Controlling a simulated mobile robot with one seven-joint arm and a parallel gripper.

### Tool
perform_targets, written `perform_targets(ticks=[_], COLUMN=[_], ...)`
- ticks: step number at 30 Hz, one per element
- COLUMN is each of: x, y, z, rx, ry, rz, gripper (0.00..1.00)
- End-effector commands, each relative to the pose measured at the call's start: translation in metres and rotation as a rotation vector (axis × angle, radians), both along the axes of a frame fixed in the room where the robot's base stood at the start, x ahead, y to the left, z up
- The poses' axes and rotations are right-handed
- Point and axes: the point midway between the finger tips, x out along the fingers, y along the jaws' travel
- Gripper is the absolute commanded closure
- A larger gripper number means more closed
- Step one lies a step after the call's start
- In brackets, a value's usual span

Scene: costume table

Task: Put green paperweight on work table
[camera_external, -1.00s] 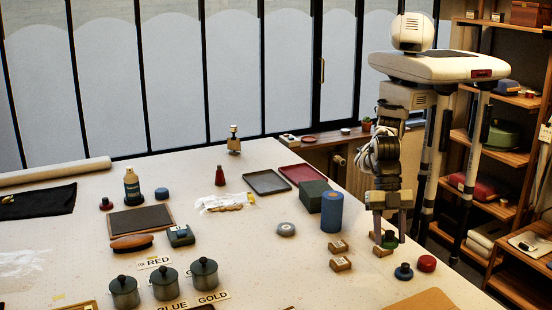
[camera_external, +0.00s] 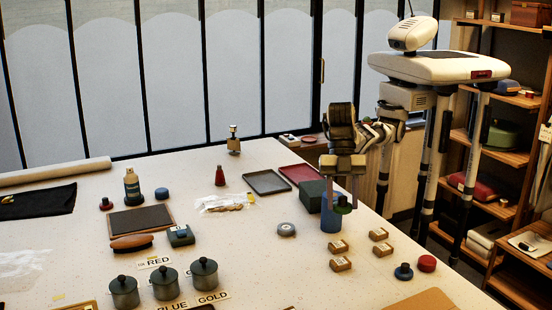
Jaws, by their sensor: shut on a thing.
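The green paperweight (camera_external: 343,206) is a small dark green round piece with a knob. My gripper (camera_external: 343,198) is shut on it and holds it above the right part of the white work table (camera_external: 265,270). In this view the paperweight overlaps the right side of a blue cylinder (camera_external: 329,219). I cannot tell whether the two touch. The fingers partly hide the paperweight.
A dark green block (camera_external: 312,196) stands beside the blue cylinder. A grey tape roll (camera_external: 286,229) lies left.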

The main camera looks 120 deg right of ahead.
Motion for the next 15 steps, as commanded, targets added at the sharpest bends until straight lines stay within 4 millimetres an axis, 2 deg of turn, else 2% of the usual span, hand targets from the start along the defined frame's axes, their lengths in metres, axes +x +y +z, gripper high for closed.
perform_targets(ticks=[1, 6, 11, 15], x=[0.02, 0.065, 0.098, 0.118], y=[-0.027, -0.109, -0.191, -0.266], z=[0.0, 0.002, 0.003, 0.003], rx=[0.002, 0.002, 0.003, 0.005], ry=[0.0, 0.005, 0.009, 0.01], rz=[-0.02, -0.062, -0.099, -0.129], gripper=[0.86, 0.86, 0.86, 0.86])
